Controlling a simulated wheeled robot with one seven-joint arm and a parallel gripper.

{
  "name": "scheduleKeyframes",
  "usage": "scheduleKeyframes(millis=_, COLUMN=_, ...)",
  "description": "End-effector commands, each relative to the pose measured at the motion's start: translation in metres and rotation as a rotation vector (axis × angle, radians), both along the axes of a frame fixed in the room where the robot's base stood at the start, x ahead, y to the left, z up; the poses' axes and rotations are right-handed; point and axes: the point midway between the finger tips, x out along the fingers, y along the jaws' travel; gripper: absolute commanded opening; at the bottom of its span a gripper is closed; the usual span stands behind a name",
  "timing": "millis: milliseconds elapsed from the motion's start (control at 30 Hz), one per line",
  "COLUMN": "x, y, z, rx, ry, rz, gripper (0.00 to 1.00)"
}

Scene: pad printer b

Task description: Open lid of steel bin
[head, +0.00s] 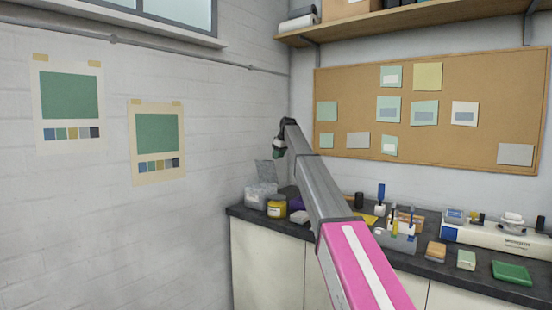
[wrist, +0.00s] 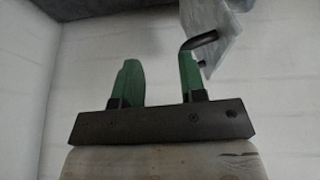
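The steel bin (head: 260,196) is a grey box at the left end of the dark counter in the head view. Its lid (head: 267,173) stands raised, tilted up above the bin. In the wrist view the lid (wrist: 222,32) is a grey panel at the top right, with a dark bent handle (wrist: 203,39). My gripper (head: 279,152) is above the lid, small and partly hidden by its own arm. In the wrist view my gripper (wrist: 158,65) has its green fingers wide apart with nothing between them. The right fingertip is at the handle; I cannot tell whether they touch.
A yellow jar (head: 277,207) stands right beside the bin. Pens in a holder (head: 398,238), a green pad (head: 511,272) and a white device (head: 492,235) are further right on the counter. A shelf (head: 400,20) and cork board (head: 345,105) are on the back wall.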

Motion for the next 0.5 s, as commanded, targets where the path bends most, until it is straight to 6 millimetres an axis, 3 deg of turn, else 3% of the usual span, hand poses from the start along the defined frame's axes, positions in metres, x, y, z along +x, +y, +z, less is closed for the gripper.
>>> scheduleKeyframes(millis=500, x=0.013, y=-0.025, z=0.017, rx=0.001, ry=-0.001, rz=0.000, gripper=0.38)
